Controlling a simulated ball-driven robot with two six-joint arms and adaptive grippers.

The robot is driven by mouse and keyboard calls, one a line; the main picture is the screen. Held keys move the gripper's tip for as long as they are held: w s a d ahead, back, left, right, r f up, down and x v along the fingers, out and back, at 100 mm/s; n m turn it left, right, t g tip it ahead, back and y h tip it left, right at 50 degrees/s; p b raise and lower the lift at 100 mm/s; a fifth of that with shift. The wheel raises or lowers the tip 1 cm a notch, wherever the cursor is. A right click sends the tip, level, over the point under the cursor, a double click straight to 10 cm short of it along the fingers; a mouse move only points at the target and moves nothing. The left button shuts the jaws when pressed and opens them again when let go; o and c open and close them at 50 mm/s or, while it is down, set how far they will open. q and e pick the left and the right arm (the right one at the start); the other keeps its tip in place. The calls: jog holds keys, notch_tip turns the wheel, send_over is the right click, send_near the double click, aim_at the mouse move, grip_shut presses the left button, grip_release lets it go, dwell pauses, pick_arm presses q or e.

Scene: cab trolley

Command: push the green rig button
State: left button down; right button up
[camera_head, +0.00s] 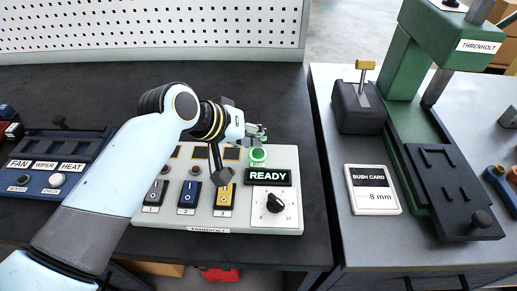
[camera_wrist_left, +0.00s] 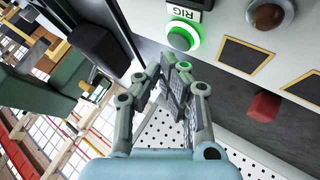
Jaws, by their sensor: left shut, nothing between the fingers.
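The green rig button (camera_head: 258,155) glows near the top right of the white control panel (camera_head: 315,190) in the head view. In the left wrist view the lit green button (camera_wrist_left: 180,38) sits beside a label reading RIG (camera_wrist_left: 184,12). My left gripper (camera_head: 256,132) is shut and empty, just beyond the button in the head view. In the left wrist view the closed fingertips (camera_wrist_left: 178,68) are close below the button. I cannot tell whether they touch it. The right gripper is not in view.
The panel also has a READY display (camera_head: 269,177), a black dial (camera_head: 275,203) and several rocker switches (camera_head: 188,193). A green press (camera_head: 415,100) and a bush card (camera_head: 372,190) are on the right bench.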

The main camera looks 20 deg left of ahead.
pick_arm(q)
jog(key=shift+f, duration=0.1)
dwell(0.5)
jog(key=shift+f, duration=0.3)
jog(key=shift+f, duration=0.45)
dwell(0.4)
jog(key=shift+r+p, duration=0.85)
jog(key=shift+p, duration=0.05)
